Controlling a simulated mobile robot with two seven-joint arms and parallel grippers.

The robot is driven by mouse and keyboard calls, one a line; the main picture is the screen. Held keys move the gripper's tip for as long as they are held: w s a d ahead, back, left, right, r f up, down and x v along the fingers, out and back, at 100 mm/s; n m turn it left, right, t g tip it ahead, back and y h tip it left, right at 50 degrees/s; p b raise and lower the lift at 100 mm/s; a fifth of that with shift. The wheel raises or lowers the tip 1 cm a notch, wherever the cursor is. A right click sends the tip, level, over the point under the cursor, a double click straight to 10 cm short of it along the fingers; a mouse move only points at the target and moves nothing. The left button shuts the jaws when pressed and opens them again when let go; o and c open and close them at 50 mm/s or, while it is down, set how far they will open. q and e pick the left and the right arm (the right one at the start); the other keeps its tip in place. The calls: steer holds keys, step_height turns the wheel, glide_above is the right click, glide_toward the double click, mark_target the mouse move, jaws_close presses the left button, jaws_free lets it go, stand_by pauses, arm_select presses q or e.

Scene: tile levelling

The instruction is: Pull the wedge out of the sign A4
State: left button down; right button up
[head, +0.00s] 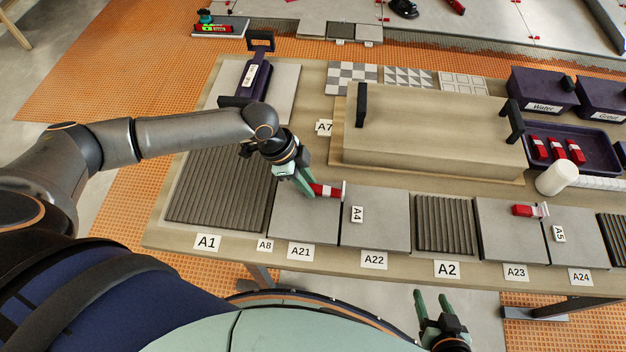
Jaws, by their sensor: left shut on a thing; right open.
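A red wedge (323,190) lies near the seam between two grey tiles, beside a small white upright piece. The sign A4 (357,214) stands on the right tile of this pair, just right of the seam. My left gripper (308,190) comes down over the left tile (300,220) and is shut on the red wedge's left end. The fingers hide part of that end. My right gripper (432,303) is open and empty, low in the picture in front of the table's front edge.
A second red wedge (523,210) sits at the seam by sign A5 (559,233). A wooden box with dark handles (430,135) stands behind the tiles. Ribbed tiles (445,224) lie between the pairs.

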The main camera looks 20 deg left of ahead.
arm_select(q)
steer(key=shift+s+a+p, duration=0.25)
steer(key=shift+a+p, duration=0.1)
steer(key=shift+a, duration=0.65)
steer(key=shift+r, duration=0.1)
step_height(320, 180, up, 4)
steer(key=p, duration=0.5)
steer(key=shift+r, duration=0.1)
steer(key=shift+r+p, duration=0.55)
steer(key=shift+r, duration=0.35)
steer(key=shift+s+d, duration=0.1)
